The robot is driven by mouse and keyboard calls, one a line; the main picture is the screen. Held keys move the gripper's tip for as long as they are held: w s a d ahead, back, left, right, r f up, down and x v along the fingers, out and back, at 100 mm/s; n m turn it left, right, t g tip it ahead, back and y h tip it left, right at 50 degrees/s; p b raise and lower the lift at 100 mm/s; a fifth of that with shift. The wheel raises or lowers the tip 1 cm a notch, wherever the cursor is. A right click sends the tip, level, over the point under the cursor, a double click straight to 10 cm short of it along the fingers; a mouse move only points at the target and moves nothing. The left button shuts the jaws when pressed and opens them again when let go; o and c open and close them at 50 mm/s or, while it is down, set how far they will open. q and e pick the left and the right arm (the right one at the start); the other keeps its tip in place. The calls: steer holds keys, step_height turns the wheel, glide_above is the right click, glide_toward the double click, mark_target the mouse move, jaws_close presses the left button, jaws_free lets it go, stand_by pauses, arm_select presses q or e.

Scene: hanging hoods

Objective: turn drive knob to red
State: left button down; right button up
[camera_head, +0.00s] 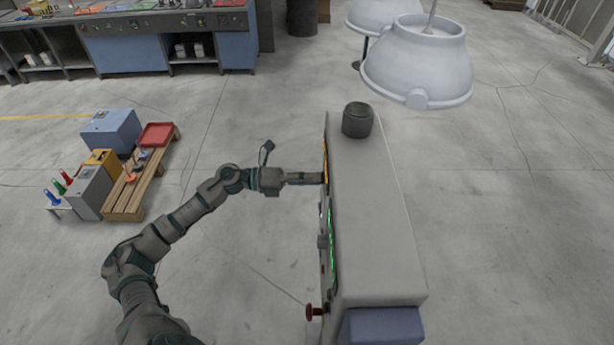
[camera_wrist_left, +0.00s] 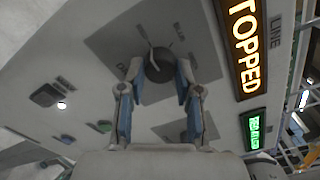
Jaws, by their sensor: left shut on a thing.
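The control cabinet (camera_head: 375,220) stands at the centre right, with its panel face turned to the left. My left arm reaches the panel, and its gripper (camera_head: 318,179) meets it near the far end. In the left wrist view, my left gripper (camera_wrist_left: 160,72) is shut on a round dark knob (camera_wrist_left: 158,64) on a grey plate, a blue-padded finger on each side. The knob's light pointer leans up and slightly left. One label beside it seems to read "BLUE"; other labels are too blurred to read. My right gripper is not in view.
An amber "STOPPED" display (camera_wrist_left: 243,45) and a green display (camera_wrist_left: 254,129) sit right of the knob. A red button (camera_head: 312,312) sticks out at the cabinet's near end. White hoods (camera_head: 418,65) hang beyond. A pallet (camera_head: 130,195) with boxes stands left on open floor.

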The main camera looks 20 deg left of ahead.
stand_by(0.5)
arm_select(q)
steer(key=c, duration=0.8)
jaws_free()
steer(key=shift+w+d, duration=0.1)
steer(key=shift+w, duration=0.05)
steer(key=shift+w+d+f, duration=0.1)
steer(key=shift+w+d, duration=0.1)
steer(key=v, duration=1.2)
